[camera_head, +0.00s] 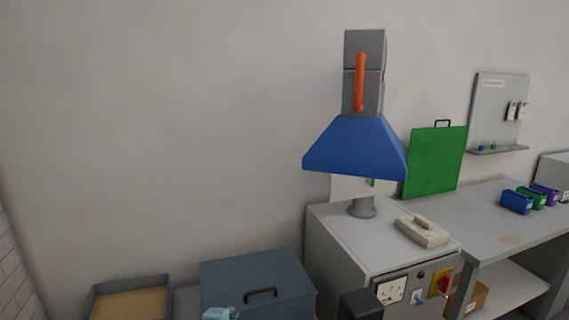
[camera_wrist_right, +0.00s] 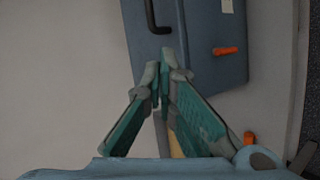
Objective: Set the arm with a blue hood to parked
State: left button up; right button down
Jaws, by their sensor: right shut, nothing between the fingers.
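The arm with a blue hood stands in the head view. Its grey arm (camera_head: 364,45) rises above the hood, with an orange handle (camera_head: 360,82) on its front. The blue hood (camera_head: 355,148) hangs above a grey cabinet (camera_head: 335,238). My right gripper (camera_wrist_right: 163,65) is shut and empty in the right wrist view, in front of a blue-grey box (camera_wrist_right: 205,60) with a black handle. In the head view only a pale teal bit of my right gripper (camera_head: 221,314) shows at the bottom edge, well below and left of the hood. My left gripper is out of view.
A blue-grey box (camera_head: 258,276) and a tan-filled tray (camera_head: 131,302) stand low at left. A beige handset (camera_head: 422,230) lies on the cabinet. A green panel (camera_head: 435,161) and a bench (camera_head: 480,215) with coloured bins are at right. The wall left of the hood is clear.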

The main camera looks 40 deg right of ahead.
notch_tip(320, 180, up, 28)
jog(key=w+d+m+h, duration=0.1)
jog(key=d+m+h, duration=0.15)
jog(key=h, duration=0.35)
jog(key=s+r+m+g+h, duration=0.2)
jog(key=s+r, duration=0.2)
jog(key=r, duration=0.3)
jog(key=s+r+m+g+h, duration=0.1)
jog(key=s+r+m, duration=0.1)
jog(key=s+r, duration=0.35)
jog(key=s+r+p+x, duration=0.1)
jog(key=s+x, duration=0.1)
jog(key=x, duration=0.9)
jog(key=shift+d+r+p, duration=0.35)
jog(key=shift+d, duration=0.4)
jog(key=shift+w, duration=0.1)
